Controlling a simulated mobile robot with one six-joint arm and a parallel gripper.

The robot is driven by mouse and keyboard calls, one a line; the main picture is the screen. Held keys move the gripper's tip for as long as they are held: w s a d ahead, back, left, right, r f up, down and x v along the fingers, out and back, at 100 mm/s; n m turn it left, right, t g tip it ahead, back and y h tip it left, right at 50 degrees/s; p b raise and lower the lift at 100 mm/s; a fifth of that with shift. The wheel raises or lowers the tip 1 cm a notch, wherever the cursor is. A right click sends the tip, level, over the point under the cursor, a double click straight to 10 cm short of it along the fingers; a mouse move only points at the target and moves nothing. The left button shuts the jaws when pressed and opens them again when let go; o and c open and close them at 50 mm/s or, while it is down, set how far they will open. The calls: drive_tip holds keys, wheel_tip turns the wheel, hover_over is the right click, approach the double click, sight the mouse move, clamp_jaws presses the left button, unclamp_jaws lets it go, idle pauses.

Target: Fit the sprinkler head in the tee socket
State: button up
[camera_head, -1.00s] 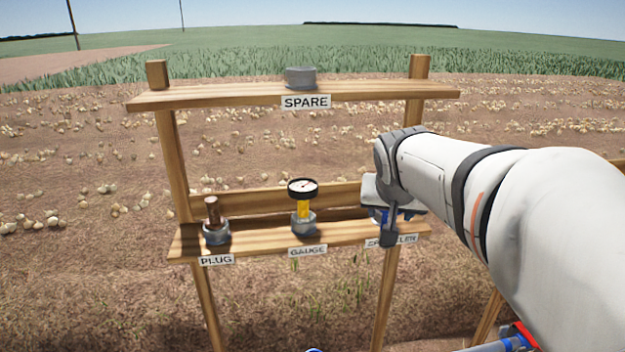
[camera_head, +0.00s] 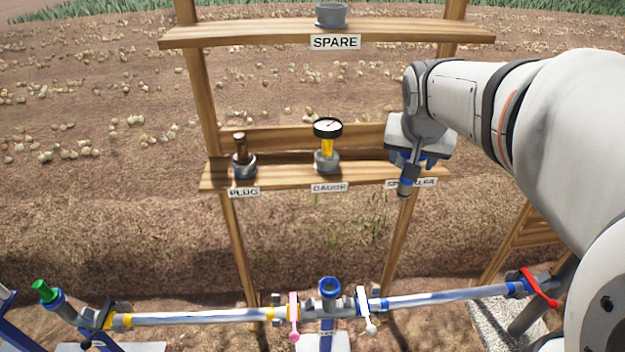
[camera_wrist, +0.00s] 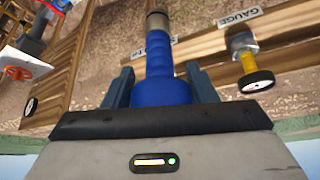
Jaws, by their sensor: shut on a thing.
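My gripper (camera_wrist: 160,90) is shut on the sprinkler head (camera_wrist: 158,66), a blue ribbed body with a grey metal end, seen in the wrist view. In the head view my gripper (camera_head: 414,158) is at the right end of the lower shelf, by the partly hidden sprinkler label. The sprinkler's grey tip and blue band (camera_head: 405,186) point down in front of the shelf edge. The tee socket (camera_head: 329,287) is a blue-rimmed upright opening on the pipe line, lower and left of my gripper. It looks empty.
The lower shelf (camera_head: 280,177) holds a brown plug (camera_head: 240,150) and a yellow gauge (camera_head: 327,143). A grey spare holder (camera_head: 331,15) stands on the upper shelf. The pipe (camera_head: 200,318) carries a pink lever (camera_head: 294,315), a white lever (camera_head: 366,310) and a red lever (camera_head: 541,288).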

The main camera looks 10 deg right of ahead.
idle(0.4)
drive_tip(key=w+a+f+b, duration=0.2)
drive_tip(key=a+f+b, duration=0.2)
drive_tip(key=f+b, duration=0.7)
drive_tip(key=w+a+f+b, duration=0.2)
drive_tip(key=a+f+b, duration=0.2)
drive_tip(key=f+b, duration=0.8)
drive_tip(key=w+a+f+b, duration=0.3)
drive_tip(key=a+f+b, duration=0.2)
drive_tip(key=f+b, duration=0.7)
drive_tip(key=shift+f, duration=0.55)
wheel_tip(320, 180, down, 10)
drive_tip(key=b, duration=0.4)
drive_tip(key=shift+f+b, duration=0.35)
drive_tip(key=shift+b, duration=0.1)
drive_tip(key=o, duration=1.1)
drive_tip(key=shift+o, duration=0.2)
drive_tip(key=shift+r, duration=0.1)
